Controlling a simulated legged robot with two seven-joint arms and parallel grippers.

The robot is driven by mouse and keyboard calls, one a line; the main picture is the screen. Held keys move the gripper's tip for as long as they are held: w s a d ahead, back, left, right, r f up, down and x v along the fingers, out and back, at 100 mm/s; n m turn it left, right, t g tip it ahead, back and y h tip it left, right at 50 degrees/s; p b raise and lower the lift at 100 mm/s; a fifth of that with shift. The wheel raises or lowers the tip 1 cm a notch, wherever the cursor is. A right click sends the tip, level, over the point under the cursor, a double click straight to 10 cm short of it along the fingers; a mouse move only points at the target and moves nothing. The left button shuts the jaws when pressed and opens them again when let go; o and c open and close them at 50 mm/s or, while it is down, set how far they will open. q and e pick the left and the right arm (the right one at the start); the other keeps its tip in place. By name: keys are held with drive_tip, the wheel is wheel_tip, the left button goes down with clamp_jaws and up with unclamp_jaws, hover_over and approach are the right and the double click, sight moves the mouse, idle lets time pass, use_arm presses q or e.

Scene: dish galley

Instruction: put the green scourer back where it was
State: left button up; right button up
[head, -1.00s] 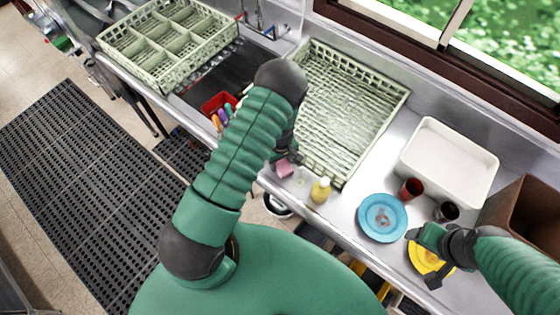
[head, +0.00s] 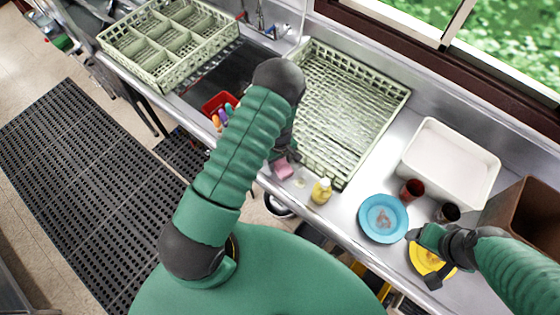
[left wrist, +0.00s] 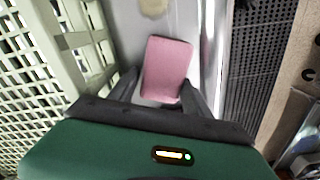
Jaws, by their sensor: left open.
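I see no green scourer in either view. A pink sponge-like block (head: 283,170) lies on the steel counter near its front edge. My left gripper (head: 287,157) is at this block, partly hidden behind my own forearm. In the left wrist view the pink block (left wrist: 166,68) lies between the two spread fingers of the left gripper (left wrist: 160,92), which are open. I cannot tell whether the fingers touch it. My right gripper (head: 424,259) is over a yellow plate (head: 428,258) at the right, its fingers apart.
A green dish rack (head: 345,110) stands behind. Further right are a stained blue plate (head: 383,218), a red cup (head: 411,191), a dark cup (head: 447,212) and a white tub (head: 450,165).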

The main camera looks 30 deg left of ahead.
use_arm(q)
drive_tip(key=shift+s, duration=0.1)
use_arm(e)
drive_tip(key=shift+a, duration=0.15)
use_arm(q)
drive_tip(key=shift+a, duration=0.1)
use_arm(e)
drive_tip(key=shift+s+a, duration=0.1)
drive_tip(key=shift+a, duration=0.05)
